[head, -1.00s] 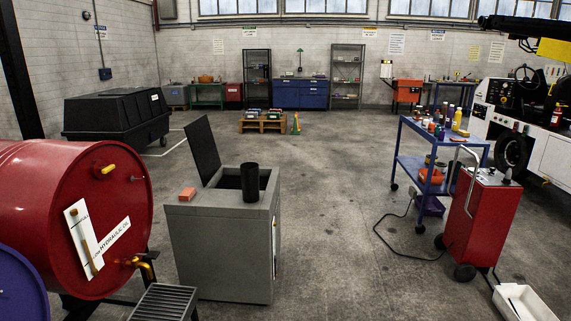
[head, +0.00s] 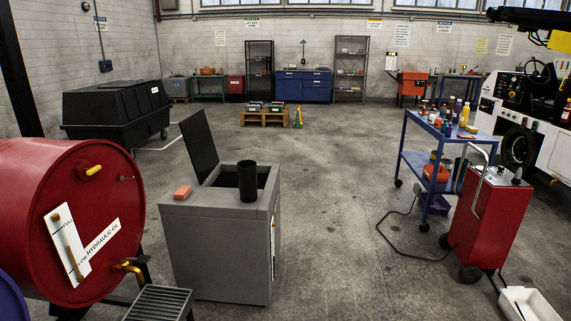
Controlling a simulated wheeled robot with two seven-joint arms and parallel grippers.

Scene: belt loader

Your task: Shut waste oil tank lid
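The waste oil tank (head: 217,250) is a grey box standing on the floor left of centre. Its dark lid (head: 198,146) stands up, open, along the left part of the top and leans a little to the left. A black cylinder (head: 247,180) stands upright at the tank's opening; I cannot tell whether it rests on the rim or inside. An orange-red block (head: 183,192) lies on the top at the left front corner, beside the lid. Neither of my grippers shows in the head view.
A red hydraulic oil drum (head: 60,190) is close on the left, with a grated tray (head: 160,303) in front of the tank. A red wheeled unit (head: 488,225) and a blue cart (head: 416,164) stand at right, with a cable on the floor. The middle floor is clear.

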